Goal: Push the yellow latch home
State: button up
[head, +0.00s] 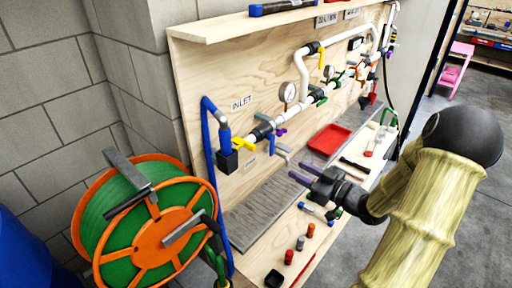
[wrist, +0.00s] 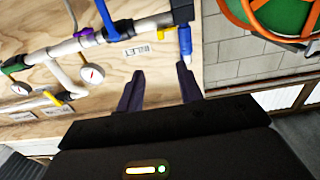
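A yellow latch-like part (head: 243,144) sits at the inlet end of the pipe, beside a black block (head: 228,160) and a blue upright tube. I cannot tell for sure that it is the latch, or how far in it sits. Another yellow lever (head: 322,58) is higher on the white pipe. My gripper (head: 301,172) is in front of the board, right of and lower than the inlet part in the head view. In the wrist view my gripper (wrist: 160,70) has its two dark fingers apart, with nothing between them. They point at the board near the INLET label.
An orange and green hose reel (head: 150,215) stands left of the board. A shelf below holds a red tray (head: 329,138), a grey ribbed mat (head: 265,205) and several small parts. Pressure gauges (head: 288,92) and coloured valves project from the board.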

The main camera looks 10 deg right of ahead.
jog(key=shift+r, duration=0.1)
jog(key=p, duration=0.4)
send_near(255, 147)
jog(key=x, duration=0.9)
jog(key=shift+w+a+r, duration=0.1)
jog(key=shift+w+a, duration=0.1)
jog(key=shift+a, duration=0.05)
grip_shut()
